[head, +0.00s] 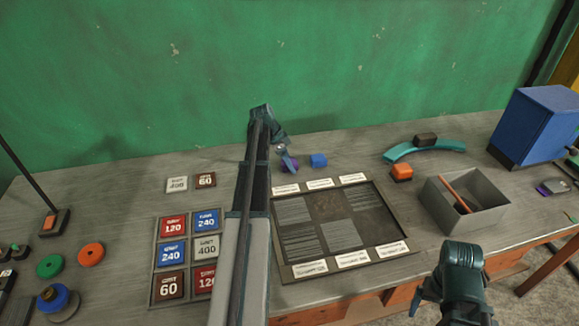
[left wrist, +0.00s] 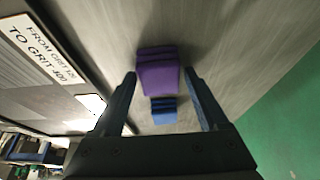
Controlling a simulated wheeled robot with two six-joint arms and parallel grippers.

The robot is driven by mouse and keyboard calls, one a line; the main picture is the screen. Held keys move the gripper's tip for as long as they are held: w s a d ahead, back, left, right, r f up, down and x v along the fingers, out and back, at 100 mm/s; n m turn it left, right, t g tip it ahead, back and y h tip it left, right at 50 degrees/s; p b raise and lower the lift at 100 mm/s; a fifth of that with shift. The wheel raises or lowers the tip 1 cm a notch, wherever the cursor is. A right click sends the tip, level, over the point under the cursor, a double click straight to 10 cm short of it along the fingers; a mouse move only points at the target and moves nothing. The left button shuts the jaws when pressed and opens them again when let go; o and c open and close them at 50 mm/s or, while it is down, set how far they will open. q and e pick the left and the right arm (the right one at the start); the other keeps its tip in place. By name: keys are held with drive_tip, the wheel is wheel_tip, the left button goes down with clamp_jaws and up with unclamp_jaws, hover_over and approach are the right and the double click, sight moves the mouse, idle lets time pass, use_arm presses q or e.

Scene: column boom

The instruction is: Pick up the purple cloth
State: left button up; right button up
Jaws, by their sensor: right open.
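The purple cloth (head: 291,166) lies on the workbench near the green wall, mostly hidden by my left gripper in the head view. In the left wrist view the folded purple cloth (left wrist: 158,77) shows between the fingertips, with a gap on each side. My left gripper (head: 287,158) is open, pointing down at the cloth. A blue folded cloth or block (head: 318,160) lies just to its right; it also shows in the left wrist view (left wrist: 163,111). My right gripper (head: 425,302) is open and empty at the bench's front edge, far from the cloth.
A dark framed board (head: 380,222) with white labels lies in front of the cloth. Grit tiles (head: 172,226) sit in a tray at left.

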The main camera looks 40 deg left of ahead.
use_arm(q)
drive_tip(key=c, duration=1.1)
